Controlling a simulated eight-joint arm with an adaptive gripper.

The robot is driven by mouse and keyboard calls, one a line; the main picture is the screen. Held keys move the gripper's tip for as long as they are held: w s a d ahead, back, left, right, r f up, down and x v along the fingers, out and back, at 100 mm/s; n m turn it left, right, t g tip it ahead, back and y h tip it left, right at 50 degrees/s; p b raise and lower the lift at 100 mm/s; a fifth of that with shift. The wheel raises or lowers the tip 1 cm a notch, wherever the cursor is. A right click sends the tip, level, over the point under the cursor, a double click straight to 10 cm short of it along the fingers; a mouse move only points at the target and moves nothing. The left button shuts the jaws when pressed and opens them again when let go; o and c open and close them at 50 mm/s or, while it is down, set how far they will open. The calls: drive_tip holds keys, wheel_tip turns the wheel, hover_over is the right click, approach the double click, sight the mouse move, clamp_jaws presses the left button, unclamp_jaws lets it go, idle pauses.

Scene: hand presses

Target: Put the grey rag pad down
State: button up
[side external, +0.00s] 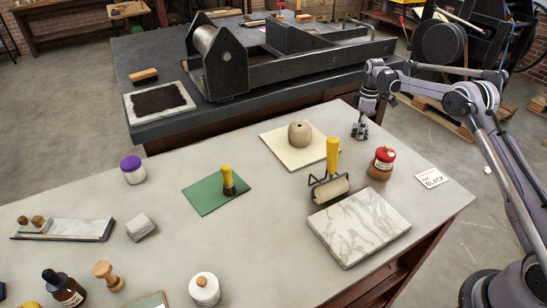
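A small grey block that looks like the grey rag pad (141,227) lies on the left part of the pale table (270,235). Nothing touches it. My gripper (360,134) points down at the far right edge of the table, well away from the pad, behind the red-capped bottle. No object shows clearly in its fingers. The fingertips are small and dark, and I cannot tell whether they are open or shut.
A yellow-handled tool (228,181) stands on a green mat. The table's centre front is clear.

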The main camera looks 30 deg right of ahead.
drive_tip(key=shift+o, duration=0.5)
wheel_tip(320, 180, up, 12)
drive_tip(key=s+a+r+m+t, duration=0.2)
drive_tip(key=s+a+r, duration=0.4)
drive_tip(key=r, duration=0.4)
drive_tip(key=s+a+r+m+t, duration=0.3)
drive_tip(key=s+a+m, duration=0.1)
drive_tip(key=s+a, duration=0.95)
drive_tip(key=s+a+f+m+t, duration=0.2)
drive_tip(key=s+f, duration=0.5)
drive_tip(key=s, duration=0.5)
drive_tip(key=shift+s+a+m, duration=0.25)
drive_tip(key=shift+s+m, duration=0.15)
drive_tip(key=shift+m, duration=0.1)
